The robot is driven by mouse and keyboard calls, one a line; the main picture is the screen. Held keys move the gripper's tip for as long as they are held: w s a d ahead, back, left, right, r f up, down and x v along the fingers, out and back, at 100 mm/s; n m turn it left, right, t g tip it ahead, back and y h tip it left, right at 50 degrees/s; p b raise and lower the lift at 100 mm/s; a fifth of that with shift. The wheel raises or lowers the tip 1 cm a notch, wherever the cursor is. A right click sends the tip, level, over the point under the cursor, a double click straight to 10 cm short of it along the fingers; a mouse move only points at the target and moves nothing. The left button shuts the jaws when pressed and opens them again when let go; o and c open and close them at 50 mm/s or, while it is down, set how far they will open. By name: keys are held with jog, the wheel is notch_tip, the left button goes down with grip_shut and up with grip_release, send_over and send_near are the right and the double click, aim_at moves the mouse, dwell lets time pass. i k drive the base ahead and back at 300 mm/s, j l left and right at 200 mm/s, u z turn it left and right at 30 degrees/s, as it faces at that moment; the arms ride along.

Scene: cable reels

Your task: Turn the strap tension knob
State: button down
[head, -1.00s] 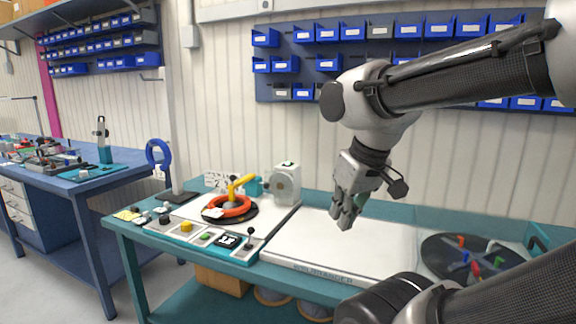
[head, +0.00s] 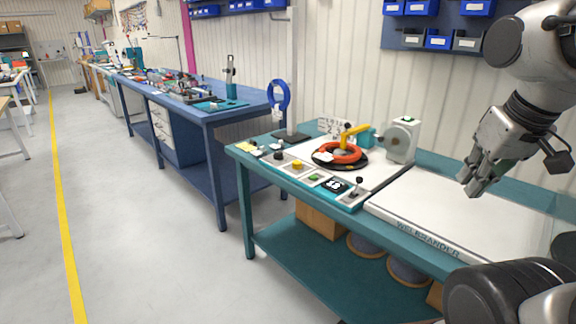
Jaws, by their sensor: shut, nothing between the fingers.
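A teal bench (head: 250,160) carries a winding station with a red ring of cable (head: 341,153) under a yellow arm. Along its front edge is a control strip with a dark knob (head: 279,155), a yellow knob (head: 297,165), a green button (head: 314,177), a small display (head: 334,185) and a black-topped lever (head: 357,187). I cannot tell which control is the strap tension knob; labels are too small to read. My gripper (head: 471,188) is shut and empty, above the white right-hand surface of the bench, well right of the controls and apart from them.
A blue bench (head: 215,117) with tools stands at the left. A grey box-shaped unit (head: 402,139) and a post with a blue ring (head: 279,97) rise behind the controls. Floor is clear at the front left, with a yellow line (head: 62,200).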

aim_at(278, 156)
jog(key=i+j+z, duration=0.15)
jog(key=j, duration=0.25)
jog(key=i+j+z, duration=0.2)
jog(key=j, duration=0.2)
jog(key=j+z, duration=0.15)
jog(key=j, duration=0.25)
jog(key=j+z, duration=0.15)
jog(key=j, duration=0.25)
jog(key=i+j+z, duration=0.25)
jog(key=j, duration=0.15)
jog(key=i+j+z, duration=0.15)
jog(key=j+z, duration=0.15)
jog(key=i+j+z, duration=0.25)
jog(key=j, duration=0.3)
jog(key=j+z, duration=0.3)
jog(key=j, duration=0.2)
jog(key=j+z, duration=0.25)
jog(key=j, duration=0.25)
jog(key=i+j+z, duration=0.1)
jog(key=j, duration=0.4)
jog(key=j+z, duration=0.15)
jog(key=j, duration=0.3)
jog(key=i+j, duration=0.05)
